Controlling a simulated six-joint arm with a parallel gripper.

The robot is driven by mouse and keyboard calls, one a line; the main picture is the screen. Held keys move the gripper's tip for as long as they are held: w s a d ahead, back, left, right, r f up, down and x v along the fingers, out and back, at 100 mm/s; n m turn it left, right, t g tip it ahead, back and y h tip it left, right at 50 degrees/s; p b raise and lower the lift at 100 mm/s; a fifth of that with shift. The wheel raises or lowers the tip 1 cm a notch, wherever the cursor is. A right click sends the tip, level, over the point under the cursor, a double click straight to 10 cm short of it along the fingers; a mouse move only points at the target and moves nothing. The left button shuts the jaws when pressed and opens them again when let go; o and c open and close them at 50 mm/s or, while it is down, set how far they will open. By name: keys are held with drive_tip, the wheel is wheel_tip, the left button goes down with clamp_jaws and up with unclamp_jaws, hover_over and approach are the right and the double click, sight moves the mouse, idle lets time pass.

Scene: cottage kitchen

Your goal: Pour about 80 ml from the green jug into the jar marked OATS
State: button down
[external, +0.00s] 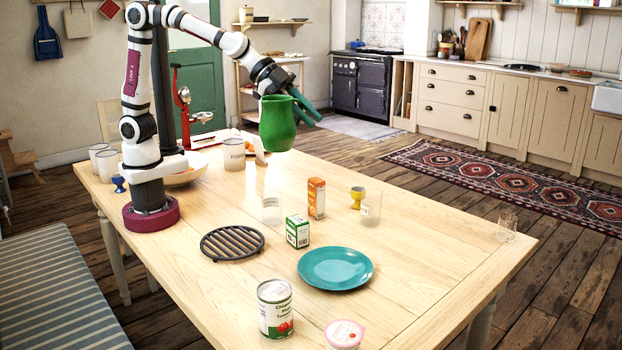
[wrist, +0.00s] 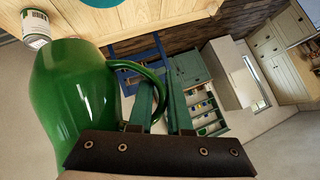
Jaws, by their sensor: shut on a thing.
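My gripper (external: 306,112) is shut on the handle of the green jug (external: 278,124) and holds it above the table, roughly upright. In the wrist view the jug (wrist: 75,90) fills the left side, with its handle at the teal fingers (wrist: 158,100). The jug's contents are hidden. A pale jar with dark lettering (external: 234,156) stands at the back of the table, left of the jug; its word is too small to read for sure. A clear glass (external: 271,210) stands below the jug, and a frosted glass (external: 371,209) farther right. I cannot make out OATS on any jar.
On the table (external: 440,240) are an orange carton (external: 316,198), a green-white carton (external: 297,231), a yellow egg cup (external: 357,196), a black trivet (external: 232,243), a teal plate (external: 335,268), a tin (external: 275,308) and a pink-rimmed tub (external: 344,334). The right part of the table is mostly clear.

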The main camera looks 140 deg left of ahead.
drive_tip(key=s+a+f+n+g+y, duration=0.2)
drive_tip(key=a+f+n, duration=0.15)
drive_tip(key=a, duration=0.75)
drive_tip(key=s+a+f+n+g+y, duration=0.1)
drive_tip(key=s+a+f+n+y, duration=0.3)
drive_tip(key=a, duration=0.7)
drive_tip(key=s+a+f+n+g, duration=0.1)
drive_tip(key=s+a+f, duration=0.3)
drive_tip(key=a+f, duration=0.3)
drive_tip(key=s+a+f+g, duration=0.2)
drive_tip(key=s+a+f, duration=0.3)
drive_tip(key=a+f, duration=0.2)
drive_tip(key=shift+s+a+n+h, duration=0.3)
drive_tip(key=shift+a+n, duration=0.05)
drive_tip(key=shift+w+a, duration=0.1)
drive_tip(key=w+d+r+m+g+y+b, duration=0.4)
drive_tip(key=w+r+m+y+b, duration=0.1)
drive_tip(key=w+r+b, duration=0.1)
drive_tip(key=shift+d+r+y, duration=0.2)
drive_tip(key=shift+r+y, duration=0.1)
drive_tip(key=shift+r, duration=0.15)
